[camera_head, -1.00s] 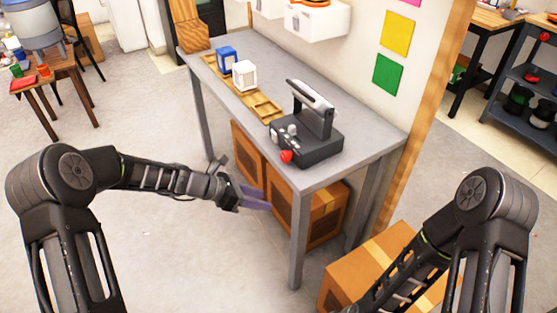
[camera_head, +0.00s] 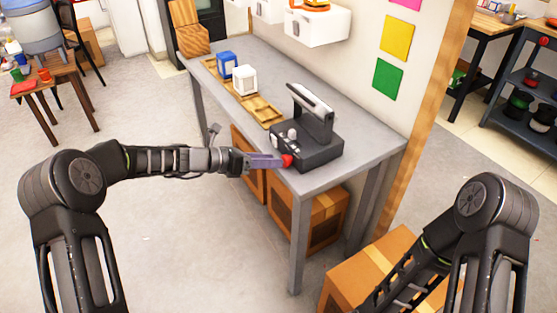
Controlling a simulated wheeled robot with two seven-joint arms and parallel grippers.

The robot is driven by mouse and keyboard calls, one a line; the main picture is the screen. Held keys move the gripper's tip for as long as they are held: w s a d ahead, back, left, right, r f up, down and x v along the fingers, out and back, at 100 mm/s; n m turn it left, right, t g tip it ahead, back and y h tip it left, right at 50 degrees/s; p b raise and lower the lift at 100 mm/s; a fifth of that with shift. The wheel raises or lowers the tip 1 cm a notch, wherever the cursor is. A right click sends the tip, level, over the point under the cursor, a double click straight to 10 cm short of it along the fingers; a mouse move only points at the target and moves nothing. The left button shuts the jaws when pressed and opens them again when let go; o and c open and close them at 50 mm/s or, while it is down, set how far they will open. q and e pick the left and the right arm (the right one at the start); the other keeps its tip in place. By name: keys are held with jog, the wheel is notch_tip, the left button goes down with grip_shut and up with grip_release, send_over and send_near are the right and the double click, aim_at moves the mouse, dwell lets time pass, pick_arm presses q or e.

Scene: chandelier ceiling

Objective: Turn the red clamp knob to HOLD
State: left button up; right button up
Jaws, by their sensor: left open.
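The red clamp knob (camera_head: 288,160) is on the front left of a dark grey machine (camera_head: 320,152) with a raised handle, standing on the grey table (camera_head: 373,146). My left gripper (camera_head: 280,160) is open, its purple fingers pointing right at the knob. The fingertips are at the knob's left side and overlap it slightly in the picture; I cannot tell whether they touch it. The knob's markings are too small to read. My right arm (camera_head: 440,240) is at the lower right; its gripper is out of the picture.
A wooden tray (camera_head: 268,113) with a blue-and-white box (camera_head: 226,65) and a white box (camera_head: 244,80) lies behind the machine. Cardboard boxes (camera_head: 375,265) stand below and beside the table.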

aim_at(278, 170)
pick_arm(q)
jog(key=shift+x, duration=1.7)
jog(key=shift+c, duration=0.2)
grip_shut()
